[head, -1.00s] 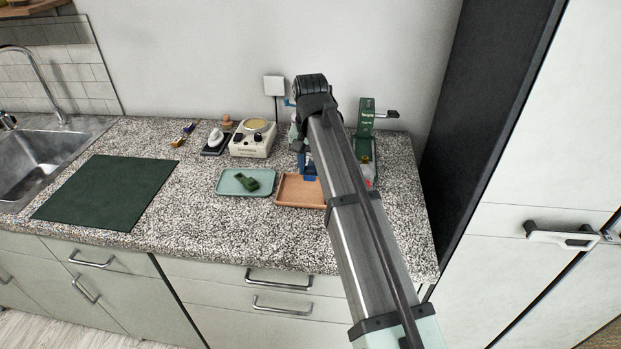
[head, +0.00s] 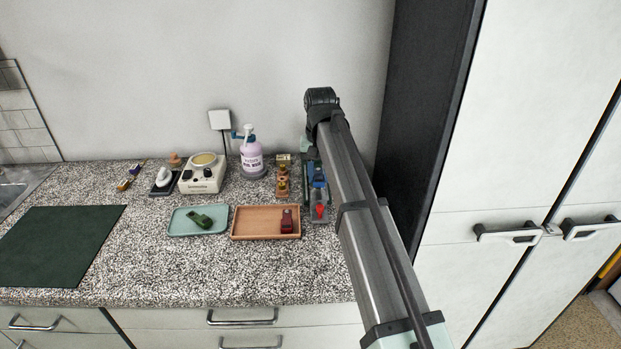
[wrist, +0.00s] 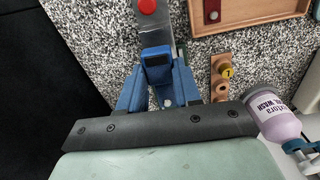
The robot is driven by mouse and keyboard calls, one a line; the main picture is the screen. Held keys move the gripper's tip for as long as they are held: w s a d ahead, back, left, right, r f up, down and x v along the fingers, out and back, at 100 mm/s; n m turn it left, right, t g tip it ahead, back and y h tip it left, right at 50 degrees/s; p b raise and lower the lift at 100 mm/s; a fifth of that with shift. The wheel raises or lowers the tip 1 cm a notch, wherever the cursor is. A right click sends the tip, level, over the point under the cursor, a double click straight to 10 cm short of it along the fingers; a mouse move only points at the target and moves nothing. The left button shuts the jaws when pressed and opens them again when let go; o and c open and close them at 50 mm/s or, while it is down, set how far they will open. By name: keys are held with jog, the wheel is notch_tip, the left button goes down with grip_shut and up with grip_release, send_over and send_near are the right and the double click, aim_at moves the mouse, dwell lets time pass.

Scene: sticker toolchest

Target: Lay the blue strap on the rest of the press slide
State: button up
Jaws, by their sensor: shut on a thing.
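My gripper (wrist: 158,95), with blue fingers, is shut on the dark blue strap (wrist: 155,60). In the head view the gripper (head: 317,183) is at the press, right of the wooden tray. The press slide (wrist: 163,28) is a grey metal strip with a red knob (wrist: 147,5). In the wrist view the strap lies over the slide's line, and I cannot tell whether it touches. The slide (head: 320,217) also shows in the head view. The rest is hidden under the strap and fingers. My arm hides most of the press.
A wooden tray (head: 240,234) holds a red strap (head: 287,221). A teal tray (head: 181,229) holds a green strap (head: 201,220). A small wooden stand (head: 282,180) and a pump bottle (head: 251,156) are close left of the gripper. A dark tall panel (head: 425,100) stands at the right.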

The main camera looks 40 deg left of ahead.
aim_at(319, 177)
jog(key=shift+n, duration=0.3)
jog(key=shift+f, duration=0.2)
jog(key=shift+f, duration=1.55)
jog(key=shift+f, duration=0.25)
dwell(0.5)
jog(key=o, duration=1.1)
notch_tip(319, 177, up, 14)
jog(key=shift+f, duration=0.1)
jog(key=shift+a, duration=0.1)
